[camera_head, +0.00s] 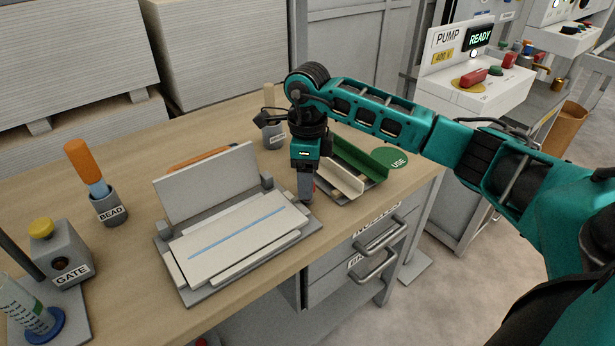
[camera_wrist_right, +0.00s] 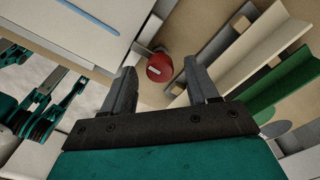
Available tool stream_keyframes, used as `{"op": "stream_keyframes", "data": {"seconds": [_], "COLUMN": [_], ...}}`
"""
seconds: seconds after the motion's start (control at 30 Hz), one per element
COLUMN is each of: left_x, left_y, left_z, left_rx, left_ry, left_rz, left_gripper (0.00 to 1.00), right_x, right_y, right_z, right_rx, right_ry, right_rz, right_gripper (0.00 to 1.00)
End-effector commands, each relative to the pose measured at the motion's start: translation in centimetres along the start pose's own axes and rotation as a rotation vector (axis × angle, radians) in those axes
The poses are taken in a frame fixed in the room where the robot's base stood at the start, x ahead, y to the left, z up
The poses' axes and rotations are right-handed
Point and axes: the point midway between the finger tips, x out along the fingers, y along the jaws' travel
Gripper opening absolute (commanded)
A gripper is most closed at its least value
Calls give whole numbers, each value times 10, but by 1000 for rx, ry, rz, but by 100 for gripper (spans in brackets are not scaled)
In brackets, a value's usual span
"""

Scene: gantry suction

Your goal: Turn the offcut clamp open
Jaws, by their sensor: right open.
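A red knob (camera_wrist_right: 160,68) with a pale bar mark on its face, which I take for the offcut clamp, sits on a short stem at the fixture's edge. My right gripper (camera_head: 306,192) points down at the right end of the grey fixture (camera_head: 188,294). In the wrist view my right gripper (camera_wrist_right: 160,75) is open, its fingers on either side of the knob; I cannot tell whether they touch it. A white board (camera_head: 238,232) with a blue line lies on the fixture. My left gripper is not in view.
Cream and green angle pieces (camera_head: 358,156) lie close right of my gripper. A handled pot (camera_head: 273,134) stands behind it. A BEAD holder (camera_head: 106,204) and GATE block (camera_head: 62,252) stand left. The bench front with drawer handles (camera_head: 380,234) lies below right.

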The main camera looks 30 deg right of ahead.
Motion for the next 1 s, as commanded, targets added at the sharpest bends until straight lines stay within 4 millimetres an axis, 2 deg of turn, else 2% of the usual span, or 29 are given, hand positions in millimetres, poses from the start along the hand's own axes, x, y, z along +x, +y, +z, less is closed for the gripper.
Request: {"op": "stream_keyframes", "data": {"seconds": [0.37, 0.93, 1.0], "left_x": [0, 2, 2], "left_y": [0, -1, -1], "left_z": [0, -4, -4], "left_rx": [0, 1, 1], "left_ry": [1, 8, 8], "left_rz": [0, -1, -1], "left_gripper": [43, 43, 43], "right_x": [5, 5, 5], "right_y": [0, 0, 0], "right_z": [0, 0, 0], "right_rx": [0, 0, 0], "right_ry": [0, 0, 0], "right_rz": [0, -1, -1], "right_gripper": [58, 3, 3]}}
